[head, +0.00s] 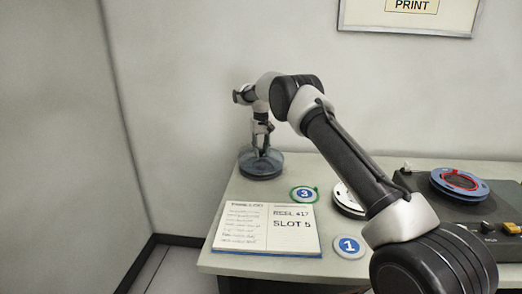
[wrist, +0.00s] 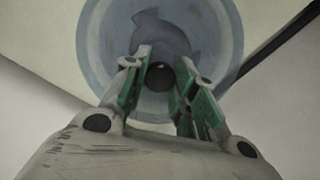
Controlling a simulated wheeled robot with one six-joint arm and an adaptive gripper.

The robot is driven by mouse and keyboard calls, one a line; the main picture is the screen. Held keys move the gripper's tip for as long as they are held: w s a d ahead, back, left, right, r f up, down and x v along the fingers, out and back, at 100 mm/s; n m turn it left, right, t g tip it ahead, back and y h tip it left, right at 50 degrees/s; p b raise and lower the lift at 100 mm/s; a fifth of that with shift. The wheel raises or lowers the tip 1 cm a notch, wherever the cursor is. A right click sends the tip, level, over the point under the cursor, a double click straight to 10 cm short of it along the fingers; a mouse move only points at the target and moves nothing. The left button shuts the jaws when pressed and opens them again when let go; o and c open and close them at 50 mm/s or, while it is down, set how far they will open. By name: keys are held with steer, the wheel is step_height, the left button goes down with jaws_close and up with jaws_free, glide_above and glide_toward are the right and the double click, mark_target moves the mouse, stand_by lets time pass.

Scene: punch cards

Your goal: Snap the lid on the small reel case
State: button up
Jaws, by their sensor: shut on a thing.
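The small reel case (head: 261,171) is a round, translucent blue-grey case at the far left end of the table. Its round lid (wrist: 219,27) fills the upper middle of the wrist view, with a dark round knob (wrist: 160,76) at its centre. My gripper (head: 261,153) points down over the case, and its green-padded fingers (wrist: 160,88) are closed on the knob from both sides. In the head view the lid is at the top of the case. I cannot tell whether its rim is fully seated. The inside of the case is hard to make out.
An open notebook (head: 266,229) reading "SLOT 5" lies at the front. Discs marked 3 (head: 304,194) and 1 (head: 348,246) lie beside it. A white reel (head: 346,197) is partly behind my arm. A blue-and-red reel (head: 459,183) sits on a dark machine (head: 425,196) at right.

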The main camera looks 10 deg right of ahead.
mark_target(261, 150)
steer(key=shift+f, duration=1.75)
stand_by(0.7)
steer(key=o, duration=1)
steer(key=shift+c, duration=0.9)
steer(key=shift+r, duration=3.5)
